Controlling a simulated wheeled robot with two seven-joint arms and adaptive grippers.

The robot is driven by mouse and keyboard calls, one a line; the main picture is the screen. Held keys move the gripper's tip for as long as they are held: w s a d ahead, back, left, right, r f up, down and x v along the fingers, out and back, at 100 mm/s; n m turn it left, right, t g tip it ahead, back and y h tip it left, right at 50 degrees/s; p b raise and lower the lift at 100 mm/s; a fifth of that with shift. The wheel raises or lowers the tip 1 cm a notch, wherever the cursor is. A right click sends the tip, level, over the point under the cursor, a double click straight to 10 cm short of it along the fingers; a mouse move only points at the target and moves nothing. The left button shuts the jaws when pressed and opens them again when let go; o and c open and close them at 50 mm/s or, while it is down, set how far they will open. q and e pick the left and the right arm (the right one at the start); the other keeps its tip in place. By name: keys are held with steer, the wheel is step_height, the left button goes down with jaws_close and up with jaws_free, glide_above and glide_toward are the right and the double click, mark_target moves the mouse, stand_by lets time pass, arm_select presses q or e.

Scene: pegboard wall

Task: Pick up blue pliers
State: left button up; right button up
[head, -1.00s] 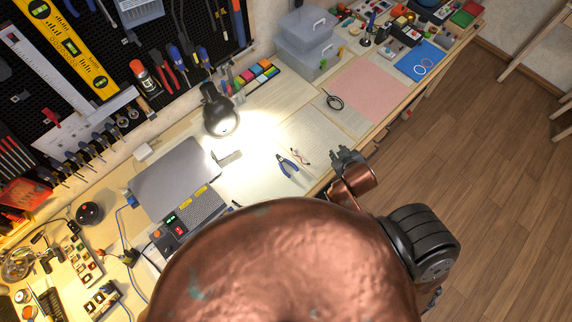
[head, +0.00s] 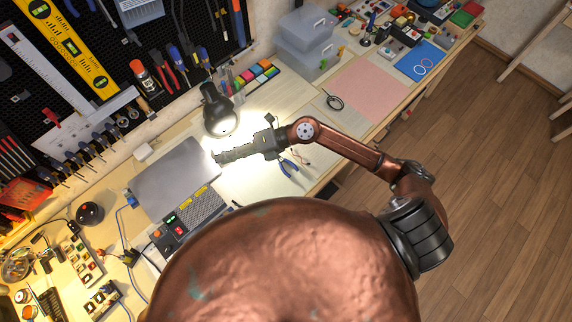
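The blue pliers (head: 289,168) lie on the workbench, right of the laptop. Their upper end is close to, and partly covered by, my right gripper in this view. My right gripper (head: 222,157) reaches in from the right over the lamp-lit part of the bench. Its dark body lies above and left of the pliers, pointing left towards the laptop. Its fingers are too dark and small to tell whether they are open or shut, and nothing is clearly seen in them. My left gripper is not in view.
A black desk lamp (head: 218,108) stands just above my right gripper. A grey laptop (head: 175,178) and a power supply box (head: 190,215) are to the left.

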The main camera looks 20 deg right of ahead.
steer(key=d+f+n+g+h, duration=0.25)
steer(key=d+f+h, duration=0.45)
steer(key=f, duration=0.4)
steer(key=g+h, duration=0.1)
steer(key=h, duration=0.3)
glide_toward(283, 169)
steer(key=x, duration=0.8)
steer(key=shift+w+d, duration=0.1)
steer(key=shift+d, duration=0.05)
steer(key=shift+r, duration=0.1)
jaws_close()
